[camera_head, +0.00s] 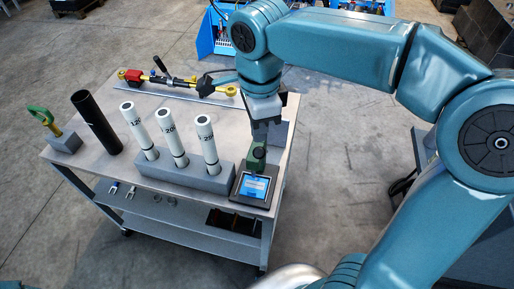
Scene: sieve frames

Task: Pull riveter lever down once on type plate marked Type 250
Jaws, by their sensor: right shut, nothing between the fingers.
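A small green device (256,157), which looks like the riveter, stands at the right front of the metal cart. Its lever cannot be told apart clearly. A dark-framed plate with a light blue face (255,187) lies at its foot; its marking is too small to read. My right gripper (264,130) points down just above and behind the green device, shut and empty. Whether it touches the device cannot be told. My left gripper is not in view.
Several white marked tubes (172,138) stand in a grey block (185,173) left of the device. A black tube (96,122), a green-handled tool (44,120) and a red-yellow tool (165,80) are further left and behind. The cart's lower shelf (190,220) holds small parts.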

